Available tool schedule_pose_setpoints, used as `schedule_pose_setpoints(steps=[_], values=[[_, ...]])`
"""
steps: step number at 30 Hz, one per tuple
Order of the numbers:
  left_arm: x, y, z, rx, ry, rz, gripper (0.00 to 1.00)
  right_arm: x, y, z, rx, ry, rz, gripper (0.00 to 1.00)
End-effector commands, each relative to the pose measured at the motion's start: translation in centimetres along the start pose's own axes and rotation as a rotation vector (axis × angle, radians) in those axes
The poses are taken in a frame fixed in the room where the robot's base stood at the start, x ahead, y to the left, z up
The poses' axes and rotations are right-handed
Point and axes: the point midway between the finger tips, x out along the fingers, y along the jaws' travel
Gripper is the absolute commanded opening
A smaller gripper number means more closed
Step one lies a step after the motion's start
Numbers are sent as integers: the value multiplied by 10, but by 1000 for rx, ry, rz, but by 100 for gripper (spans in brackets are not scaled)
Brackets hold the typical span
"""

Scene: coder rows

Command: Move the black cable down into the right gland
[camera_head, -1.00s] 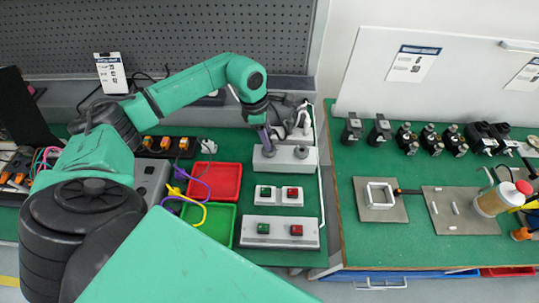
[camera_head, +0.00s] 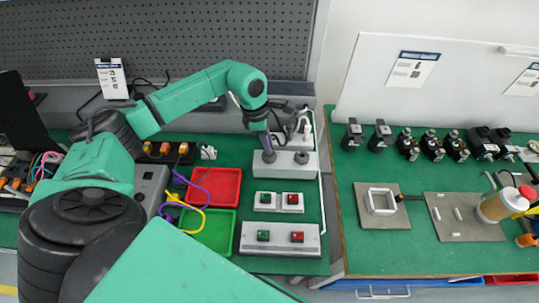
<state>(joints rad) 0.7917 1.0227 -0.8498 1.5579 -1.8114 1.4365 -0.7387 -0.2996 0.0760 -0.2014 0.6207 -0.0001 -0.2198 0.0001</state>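A light grey box with two dark round glands (camera_head: 285,164) stands near the right edge of the left bench. The right gland (camera_head: 301,157) is in plain view. My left gripper (camera_head: 268,150) points down at the left gland, with its dark purple-grey fingers at or just above it. The fingers are small and partly hidden, so I cannot tell whether they are open or hold anything. I cannot make out the black cable for sure; dark strands (camera_head: 283,111) show behind the gripper. My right gripper is not in view.
A red tray (camera_head: 226,188) and a green tray (camera_head: 226,232) lie left of the box, with purple and yellow cables (camera_head: 201,212) beside them. Two button boxes (camera_head: 278,202) stand in front. A gap separates the right bench (camera_head: 365,250), which holds several parts.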

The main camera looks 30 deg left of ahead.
Motion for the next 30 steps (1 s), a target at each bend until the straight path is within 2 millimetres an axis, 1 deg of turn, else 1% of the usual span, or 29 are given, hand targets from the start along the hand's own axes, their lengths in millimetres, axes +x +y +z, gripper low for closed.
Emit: schedule_pose_setpoints(steps=[12,30], values=[[-2,0,0,0,0,1,0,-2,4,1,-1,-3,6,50],[-9,0,2,0,0,1,0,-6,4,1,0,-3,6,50]])
